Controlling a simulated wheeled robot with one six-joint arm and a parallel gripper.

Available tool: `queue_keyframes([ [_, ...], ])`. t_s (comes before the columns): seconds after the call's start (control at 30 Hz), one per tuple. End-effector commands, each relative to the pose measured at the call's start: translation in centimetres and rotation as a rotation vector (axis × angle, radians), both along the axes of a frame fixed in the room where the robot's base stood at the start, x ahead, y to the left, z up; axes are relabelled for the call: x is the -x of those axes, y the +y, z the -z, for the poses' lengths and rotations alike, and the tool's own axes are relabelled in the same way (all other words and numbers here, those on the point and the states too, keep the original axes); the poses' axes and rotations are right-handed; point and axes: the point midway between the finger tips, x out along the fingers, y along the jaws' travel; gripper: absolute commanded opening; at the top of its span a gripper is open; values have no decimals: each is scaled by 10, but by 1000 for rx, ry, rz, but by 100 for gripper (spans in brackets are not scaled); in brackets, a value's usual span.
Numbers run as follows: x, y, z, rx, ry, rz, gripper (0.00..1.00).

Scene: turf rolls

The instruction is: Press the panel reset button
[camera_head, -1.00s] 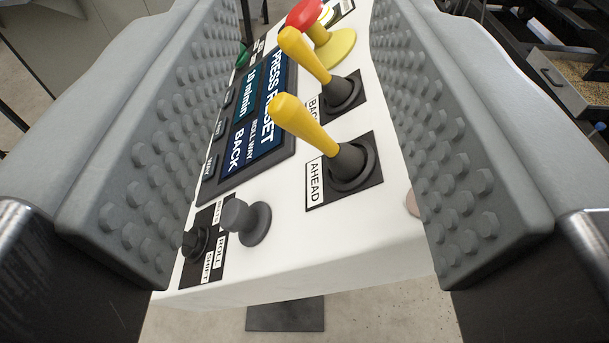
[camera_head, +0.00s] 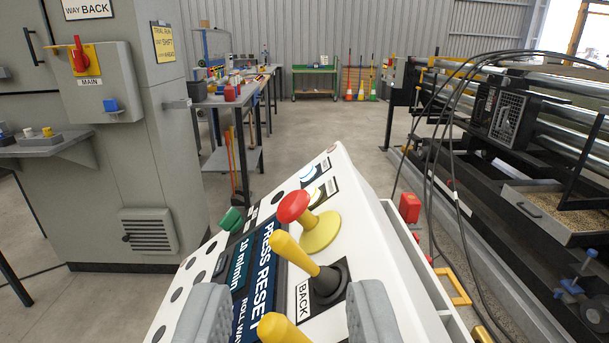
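The white control panel (camera_head: 377,232) fills the lower middle of the view, tilted. Its screen (camera_head: 262,262) reads "PRESS RESET" and "10 m/min". Toward its far end are two pale round buttons, one with a blue ring (camera_head: 307,172) and one nearer (camera_head: 314,196); their labels are too small to read, so I cannot tell which is reset. A red mushroom button (camera_head: 293,207) stands on a yellow base, and a green knob (camera_head: 231,220) is on the left edge. My gripper (camera_head: 287,305) is open and empty at the bottom, with yellow levers showing between its fingers.
A yellow lever (camera_head: 293,253) labelled BACK and another lever (camera_head: 280,330) stand up from the panel. A grey cabinet (camera_head: 165,130) is at left, a workbench (camera_head: 240,95) behind, and a roller machine (camera_head: 520,120) with hanging cables at right. The floor beyond is clear.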

Motion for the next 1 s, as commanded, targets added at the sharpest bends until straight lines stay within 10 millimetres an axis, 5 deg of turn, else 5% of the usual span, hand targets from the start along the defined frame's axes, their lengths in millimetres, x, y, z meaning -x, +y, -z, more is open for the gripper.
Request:
queue_keyframes([
  [0.47,0,0,0,0,0,0,35],
  [0.63,0,0,0,0,0,0,1],
  [1.0,0,0,0,0,0,0,0],
])
